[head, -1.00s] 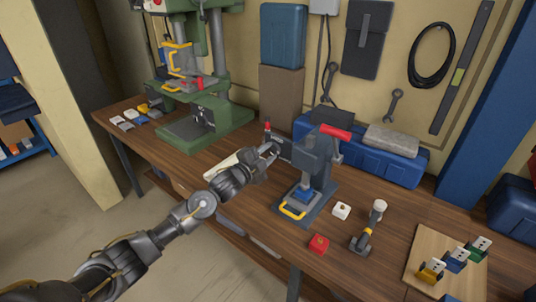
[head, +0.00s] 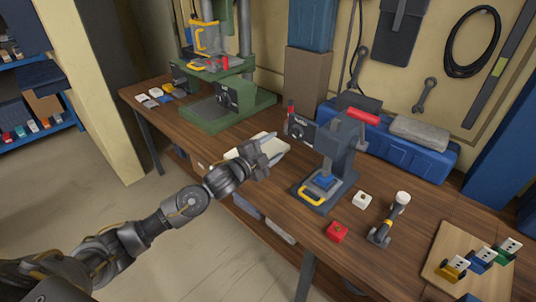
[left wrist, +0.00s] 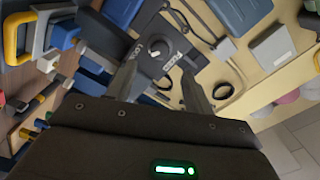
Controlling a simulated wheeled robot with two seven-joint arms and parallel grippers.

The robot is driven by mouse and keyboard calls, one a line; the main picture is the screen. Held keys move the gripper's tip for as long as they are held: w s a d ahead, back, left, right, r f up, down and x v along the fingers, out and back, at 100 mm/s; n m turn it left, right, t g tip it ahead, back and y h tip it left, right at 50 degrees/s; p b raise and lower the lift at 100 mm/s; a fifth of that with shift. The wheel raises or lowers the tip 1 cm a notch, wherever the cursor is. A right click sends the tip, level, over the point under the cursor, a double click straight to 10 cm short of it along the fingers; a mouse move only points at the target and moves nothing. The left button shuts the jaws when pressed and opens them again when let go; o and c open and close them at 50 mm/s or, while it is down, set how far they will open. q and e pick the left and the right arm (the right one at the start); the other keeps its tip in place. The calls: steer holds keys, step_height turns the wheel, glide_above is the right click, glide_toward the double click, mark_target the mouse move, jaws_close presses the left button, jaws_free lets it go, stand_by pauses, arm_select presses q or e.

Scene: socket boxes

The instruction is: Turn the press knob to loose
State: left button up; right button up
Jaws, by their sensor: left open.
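The small grey press (head: 325,160) with a red handle stands on the bench. A dark panel (head: 301,130) sticks out from its left side. In the left wrist view the panel (left wrist: 150,50) carries a round dark knob (left wrist: 156,50) with a white mark. My left gripper (head: 277,148) is open and empty, just left of and below the panel. In the wrist view its fingers (left wrist: 160,88) are spread, short of the knob. My right gripper is out of view.
A green drill press (head: 215,90) stands at the back left. A white block (head: 362,200), a red block (head: 337,231) and a grey-handled tool (head: 390,222) lie right of the small press. A wooden board (head: 440,236) with sockets is at the right.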

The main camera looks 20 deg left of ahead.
arm_select(q)
steer(key=shift+v, duration=1.25)
steer(key=s+f+n+g+y, duration=0.55)
steer(key=s+f+n, duration=0.35)
steer(key=s+f, duration=0.75)
steer(key=s+a+f+n+g+y, duration=0.1)
steer(key=s+f+n+g, duration=0.25)
steer(key=s, duration=0.75)
steer(key=s+f+n+g, duration=0.3)
steer(key=s+f+g, duration=0.1)
steer(key=s, duration=0.6)
step_height(320, 180, down, 24)
steer(key=g, duration=0.1)
steer(key=s+a+f+g, duration=0.1)
steer(key=s+a+f, duration=0.2)
steer(key=s+f, duration=1.4)
steer(key=shift+s+f+m+g, duration=0.3)
steer(key=shift+s+f+m, duration=0.05)
steer(key=shift+s+f, duration=0.1)
